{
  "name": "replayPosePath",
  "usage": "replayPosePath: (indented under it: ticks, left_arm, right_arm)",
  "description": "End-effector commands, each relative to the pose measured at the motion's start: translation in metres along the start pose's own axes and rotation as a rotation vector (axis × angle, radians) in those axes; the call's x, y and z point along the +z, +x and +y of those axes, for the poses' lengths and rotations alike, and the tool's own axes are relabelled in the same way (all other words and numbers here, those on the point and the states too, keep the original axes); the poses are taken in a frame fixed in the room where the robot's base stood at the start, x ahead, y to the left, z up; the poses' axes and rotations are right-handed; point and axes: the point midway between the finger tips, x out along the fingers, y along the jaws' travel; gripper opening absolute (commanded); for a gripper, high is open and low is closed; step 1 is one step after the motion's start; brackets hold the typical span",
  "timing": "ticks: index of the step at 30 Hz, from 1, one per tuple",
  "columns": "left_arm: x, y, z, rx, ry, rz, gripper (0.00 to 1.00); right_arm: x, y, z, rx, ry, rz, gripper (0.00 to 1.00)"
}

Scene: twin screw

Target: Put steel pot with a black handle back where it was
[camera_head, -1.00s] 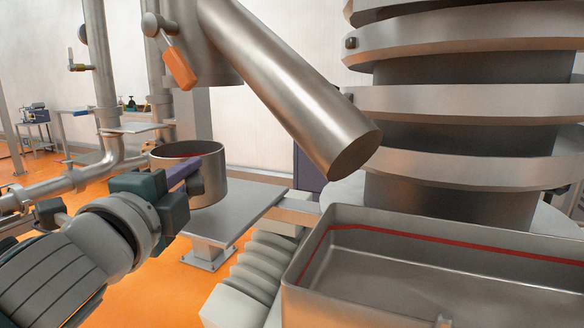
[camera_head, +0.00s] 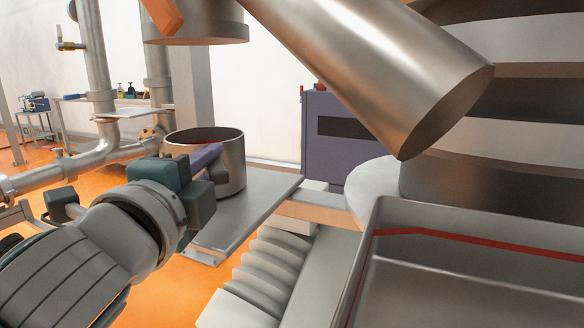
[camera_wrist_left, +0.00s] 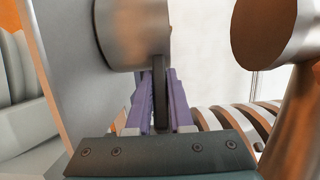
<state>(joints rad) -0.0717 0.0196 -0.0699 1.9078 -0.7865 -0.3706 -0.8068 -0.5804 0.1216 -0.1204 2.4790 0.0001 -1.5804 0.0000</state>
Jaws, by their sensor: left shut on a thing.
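The steel pot (camera_head: 232,164) stands upright at the left in the head view, with a red line inside its rim. My left gripper (camera_head: 208,156) is shut on its black handle and reaches it from the near left. In the left wrist view, the pot (camera_wrist_left: 128,32) is at the top, and the black handle (camera_wrist_left: 159,88) lies between the purple fingers (camera_wrist_left: 158,108). The pot overlaps a small steel table (camera_head: 262,193). I cannot tell whether its base touches the tabletop. My right gripper is out of view.
A large slanted steel pipe (camera_head: 375,70) hangs right of the pot. An open steel bin with a red line (camera_head: 470,285) is at the near right. Pipework (camera_head: 95,80) stands at the left, and a purple cabinet (camera_head: 345,150) is behind. The table's right part is bare.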

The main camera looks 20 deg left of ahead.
Motion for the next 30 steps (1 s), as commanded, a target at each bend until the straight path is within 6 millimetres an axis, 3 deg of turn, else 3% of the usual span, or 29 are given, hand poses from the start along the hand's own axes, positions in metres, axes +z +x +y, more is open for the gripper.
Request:
replayPosePath:
  ticks: [5, 6, 14, 23, 30]
  left_arm:
    - [0.000, 0.000, 0.002, -0.003, 0.001, 0.001, 0.00]
    - [0.000, 0.000, 0.003, 0.000, 0.000, 0.001, 0.22]
    - [0.000, 0.000, 0.002, 0.000, 0.000, 0.000, 0.50]
    - [0.000, 0.000, -0.003, -0.001, 0.000, 0.001, 0.50]
    - [0.000, -0.037, 0.001, 0.004, -0.001, 0.001, 0.50]
  right_arm:
    - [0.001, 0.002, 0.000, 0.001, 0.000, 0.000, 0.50]
    - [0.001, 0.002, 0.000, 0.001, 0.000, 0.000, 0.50]
    - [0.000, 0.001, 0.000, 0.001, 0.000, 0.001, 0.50]
    - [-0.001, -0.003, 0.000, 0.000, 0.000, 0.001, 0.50]
    - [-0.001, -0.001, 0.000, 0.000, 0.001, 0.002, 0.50]
